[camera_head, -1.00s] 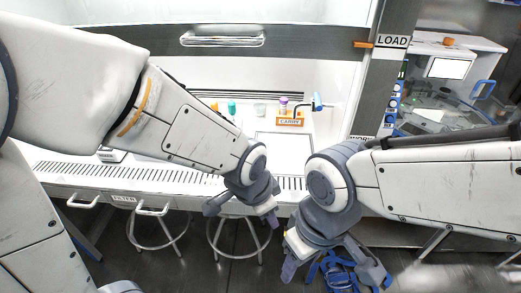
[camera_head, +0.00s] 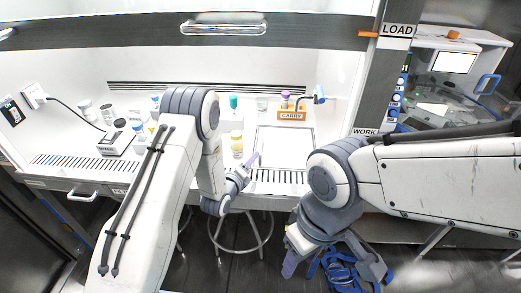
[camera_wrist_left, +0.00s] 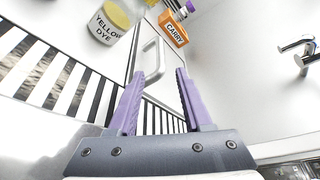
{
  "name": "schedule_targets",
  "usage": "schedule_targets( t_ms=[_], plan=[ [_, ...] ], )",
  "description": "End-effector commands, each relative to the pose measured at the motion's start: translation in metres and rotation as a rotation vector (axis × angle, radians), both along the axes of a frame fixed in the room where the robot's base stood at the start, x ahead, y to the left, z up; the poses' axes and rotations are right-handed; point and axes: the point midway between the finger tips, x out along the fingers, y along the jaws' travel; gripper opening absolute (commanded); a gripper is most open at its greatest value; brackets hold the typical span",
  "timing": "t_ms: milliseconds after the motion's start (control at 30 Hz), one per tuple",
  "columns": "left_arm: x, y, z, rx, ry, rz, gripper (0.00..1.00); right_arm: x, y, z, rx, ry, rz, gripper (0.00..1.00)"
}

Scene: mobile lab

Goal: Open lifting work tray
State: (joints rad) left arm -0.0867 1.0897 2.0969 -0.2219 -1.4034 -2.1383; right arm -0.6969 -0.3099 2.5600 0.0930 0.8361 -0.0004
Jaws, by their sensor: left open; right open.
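The work tray (camera_head: 284,144) is a pale panel with a dark outline, set in the cabinet's white work surface right of centre. In the left wrist view the tray (camera_wrist_left: 165,90) lies flat, with a raised pale handle (camera_wrist_left: 151,58) just beyond my left fingertips. My left gripper (camera_head: 249,165) is open and empty at the tray's front left; its purple fingers (camera_wrist_left: 166,75) point toward the handle without visible contact. My right gripper (camera_head: 333,268) is open and empty, low in front of the bench.
An orange CARRY rack (camera_head: 291,114) stands behind the tray. A yellow dye jar (camera_head: 237,144) stands left of it and shows close to my fingers in the wrist view (camera_wrist_left: 110,21). A slotted grille runs along the bench front. A stool (camera_head: 241,232) stands below.

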Motion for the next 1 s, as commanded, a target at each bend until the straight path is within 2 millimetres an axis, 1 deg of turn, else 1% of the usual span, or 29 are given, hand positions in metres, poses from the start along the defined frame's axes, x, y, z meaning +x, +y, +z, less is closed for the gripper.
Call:
schedule_targets(
  t_ms=[300, 500, 700, 933, 967, 1000],
  plan=[
    [0.053, -0.018, -0.011, -0.002, 0.001, 0.000, 0.50, 0.000, 0.000, 0.011, 0.000, 0.000, 0.000, 0.50],
    [0.075, -0.026, -0.017, -0.002, 0.003, -0.001, 0.50, 0.000, 0.000, 0.014, 0.000, 0.000, 0.000, 0.50],
    [0.084, -0.028, -0.019, -0.003, 0.004, -0.001, 0.50, 0.000, 0.000, 0.014, 0.000, 0.000, 0.000, 0.50],
    [0.085, -0.028, -0.019, -0.003, 0.005, 0.000, 0.50, 0.000, 0.000, 0.014, 0.000, 0.000, 0.000, 0.50],
    [0.085, -0.028, -0.019, -0.003, 0.005, 0.000, 0.46, 0.000, 0.000, 0.014, 0.000, 0.000, 0.000, 0.50],
    [0.085, -0.028, -0.019, -0.003, 0.004, 0.000, 0.30, 0.000, 0.000, 0.014, 0.000, 0.000, 0.000, 0.50]
  ],
)
